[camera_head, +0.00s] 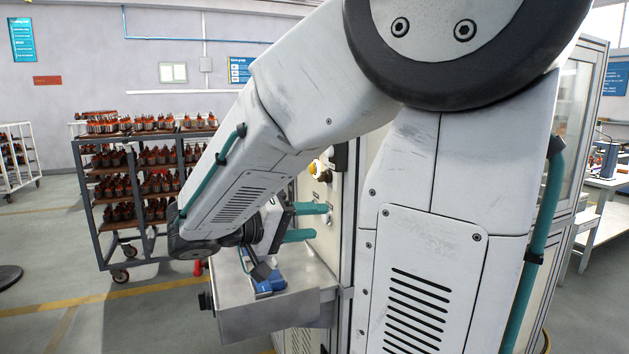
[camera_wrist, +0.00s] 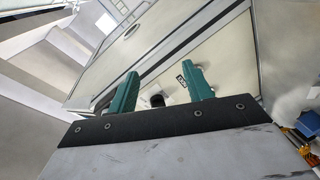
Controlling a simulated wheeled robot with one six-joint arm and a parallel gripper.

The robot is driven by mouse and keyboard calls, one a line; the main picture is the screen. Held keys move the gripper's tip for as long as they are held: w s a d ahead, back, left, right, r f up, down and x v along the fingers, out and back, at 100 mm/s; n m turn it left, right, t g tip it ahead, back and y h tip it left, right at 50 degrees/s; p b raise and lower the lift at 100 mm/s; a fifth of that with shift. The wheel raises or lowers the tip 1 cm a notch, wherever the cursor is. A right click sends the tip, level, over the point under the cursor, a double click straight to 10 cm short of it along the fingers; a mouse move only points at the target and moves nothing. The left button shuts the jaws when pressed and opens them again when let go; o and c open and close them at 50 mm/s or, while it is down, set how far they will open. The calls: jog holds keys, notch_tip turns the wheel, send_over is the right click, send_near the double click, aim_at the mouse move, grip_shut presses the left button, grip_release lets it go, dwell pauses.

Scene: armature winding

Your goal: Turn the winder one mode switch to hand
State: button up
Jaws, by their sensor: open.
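My gripper (camera_head: 318,221) is open, its two teal fingers pointing at the pale front panel of the machine cabinet (camera_head: 330,240). In the wrist view the gripper (camera_wrist: 160,71) faces the panel, with a small dark round knob (camera_wrist: 157,100) showing between the fingers. The knob looks like the mode switch, but its pointer and markings cannot be made out. A small dark label (camera_wrist: 183,80) is beside the right finger. I see no contact between fingers and knob. In the head view the knob is not clearly visible.
A yellow button (camera_head: 313,168) sits on the panel above my gripper. A grey metal shelf (camera_head: 285,312) with a blue tool (camera_head: 268,285) on it juts out below. A rack (camera_head: 90,210) of wound armatures stands at the left. Floor is free between them.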

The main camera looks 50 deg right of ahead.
aim_at(319, 176)
jog(key=w+d+r+m+t+h, duration=0.1)
jog(key=w+d+r+m+h, duration=0.15)
jog(key=w+h, duration=0.35)
jog(key=shift+n, duration=0.25)
jog(key=x, duration=0.4)
jog(key=w+x, duration=0.1)
jog(key=x, duration=0.2)
jog(key=shift+w+r, duration=0.1)
jog(key=shift+r, duration=0.3)
jog(key=c, duration=1)
